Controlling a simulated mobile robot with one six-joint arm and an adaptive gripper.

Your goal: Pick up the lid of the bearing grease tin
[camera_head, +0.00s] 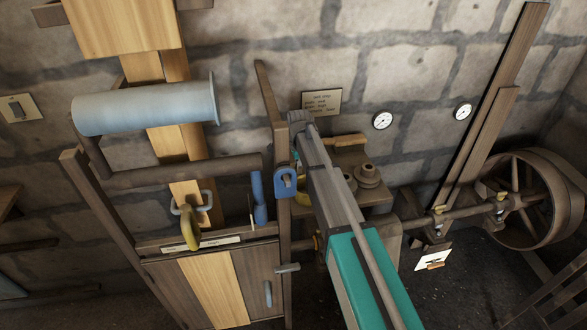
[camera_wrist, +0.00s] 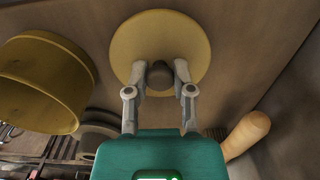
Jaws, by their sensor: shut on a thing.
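The lid (camera_wrist: 160,30) is a round, dull yellow disc with a dark round knob (camera_wrist: 159,75) at its middle. My gripper (camera_wrist: 160,72) is shut on the knob, one finger on each side. The wrist view does not show clearly whether the lid touches the wooden surface behind it. A dull yellow tin (camera_wrist: 40,95) stands apart, left of the lid in the wrist view. In the head view my arm hides most of this spot; only a bit of yellow (camera_head: 301,187) shows beside it, and I cannot tell whether it is tin or lid.
A brush with a wooden handle (camera_wrist: 246,134) lies right of my gripper in the wrist view. In the head view, a stepped brown round part (camera_head: 368,178) stands right of my arm.

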